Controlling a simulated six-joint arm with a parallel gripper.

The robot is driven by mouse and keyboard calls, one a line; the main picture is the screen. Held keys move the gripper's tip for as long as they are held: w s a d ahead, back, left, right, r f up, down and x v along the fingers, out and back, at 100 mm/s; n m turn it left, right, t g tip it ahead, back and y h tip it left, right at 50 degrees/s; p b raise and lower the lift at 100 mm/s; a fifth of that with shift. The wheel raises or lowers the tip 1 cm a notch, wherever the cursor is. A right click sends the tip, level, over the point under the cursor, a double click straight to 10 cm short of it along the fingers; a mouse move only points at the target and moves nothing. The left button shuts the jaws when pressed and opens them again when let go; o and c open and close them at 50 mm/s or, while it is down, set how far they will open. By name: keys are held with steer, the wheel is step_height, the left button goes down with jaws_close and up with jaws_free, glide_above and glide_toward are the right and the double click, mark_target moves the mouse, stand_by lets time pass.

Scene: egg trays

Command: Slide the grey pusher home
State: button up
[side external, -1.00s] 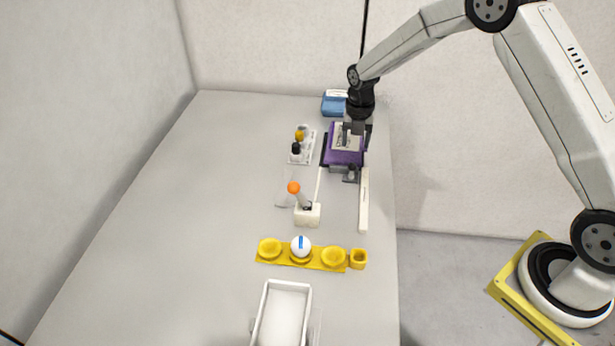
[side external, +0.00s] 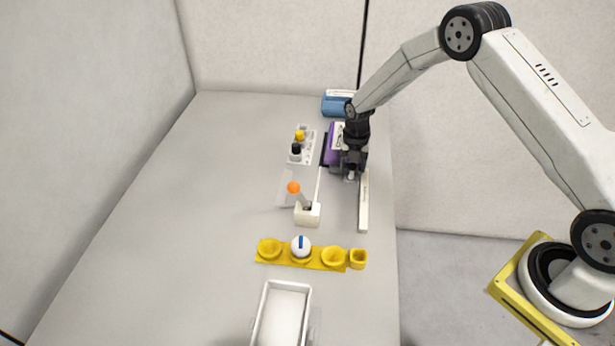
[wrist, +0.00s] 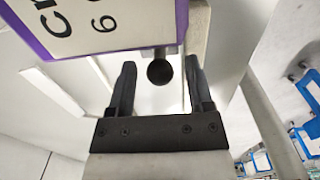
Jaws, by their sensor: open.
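The grey pusher (side external: 350,180) is at the near end of the purple box (side external: 331,157), between two pale rails, and is mostly hidden by my gripper in the side view. In the wrist view its dark round knob (wrist: 159,72) shows between my fingertips, with the purple box (wrist: 181,22) and its white label just beyond. My gripper (side external: 351,174) is down at the pusher; in the wrist view my gripper (wrist: 160,66) is open, one finger each side of the knob, with gaps visible. I cannot tell whether anything touches.
A pale rail (side external: 363,205) runs along the right. A white block with an orange-tipped lever (side external: 307,214) stands to the left front. A small rack (side external: 301,150) with bottles, a blue box (side external: 338,106), a yellow cup strip (side external: 316,257) and a white tray (side external: 265,318) are around. The left table is clear.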

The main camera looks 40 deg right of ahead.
steer(key=shift+f, duration=0.45)
stand_by(0.3)
jaws_close()
steer(key=shift+a, duration=0.1)
steer(key=shift+s+a, duration=5.45)
steer(key=shift+a, duration=0.05)
jaws_free()
